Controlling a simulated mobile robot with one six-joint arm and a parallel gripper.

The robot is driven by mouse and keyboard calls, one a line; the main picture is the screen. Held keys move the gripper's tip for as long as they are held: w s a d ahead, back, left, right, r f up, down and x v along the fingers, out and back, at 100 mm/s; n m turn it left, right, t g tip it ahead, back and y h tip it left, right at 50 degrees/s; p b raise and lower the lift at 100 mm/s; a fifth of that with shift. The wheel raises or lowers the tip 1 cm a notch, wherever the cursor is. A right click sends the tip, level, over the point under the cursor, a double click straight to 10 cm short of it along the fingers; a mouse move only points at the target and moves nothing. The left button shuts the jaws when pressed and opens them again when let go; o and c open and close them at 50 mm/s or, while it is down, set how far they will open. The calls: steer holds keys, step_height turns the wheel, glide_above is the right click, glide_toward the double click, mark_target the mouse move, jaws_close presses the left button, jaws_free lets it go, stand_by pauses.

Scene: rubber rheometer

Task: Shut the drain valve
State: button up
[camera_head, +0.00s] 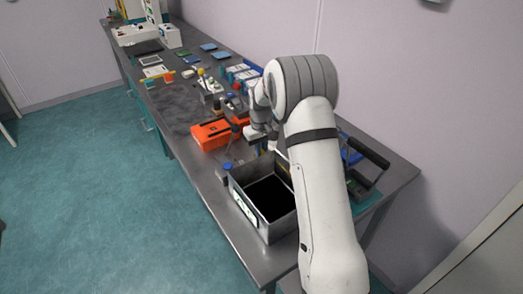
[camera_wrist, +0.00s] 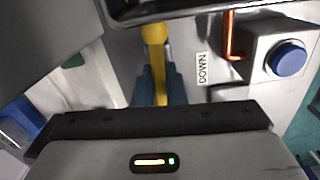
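A yellow lever (camera_wrist: 154,34) runs down between the two blue-grey fingers of my gripper (camera_wrist: 160,88) in the wrist view. The fingers sit close against both its sides, so my gripper looks shut on it. It looks like the handle of the drain valve, but no label confirms this and its lower end is hidden. In the head view my gripper (camera_head: 264,142) is low beside the far wall of an open grey metal bath (camera_head: 243,205) with a black inside. My arm hides part of the bath and the lever's surroundings.
A "DOWN" label (camera_wrist: 203,68), a glowing orange rod (camera_wrist: 232,36) and a blue round knob (camera_wrist: 287,59) are right of the lever. An orange case (camera_head: 211,134) stands close left of my gripper. A black-handled device (camera_head: 368,155) is right of my arm. Floor at left is clear.

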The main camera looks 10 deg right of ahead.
jaws_close()
steer(key=shift+m, duration=0.4)
steer(key=shift+d+m+b, duration=0.1)
steer(key=shift+m+b, duration=0.45)
steer(key=shift+m, duration=0.35)
steer(key=m+b, duration=0.1)
steer(key=m, duration=0.3)
steer(key=shift+d+m, duration=0.15)
steer(key=shift+m, duration=0.25)
steer(key=shift+r, duration=0.1)
steer(key=o, duration=0.6)
jaws_free()
steer(key=shift+c, duration=0.2)
steer(key=shift+r+b, duration=0.4)
steer(key=shift+r, duration=3.45)
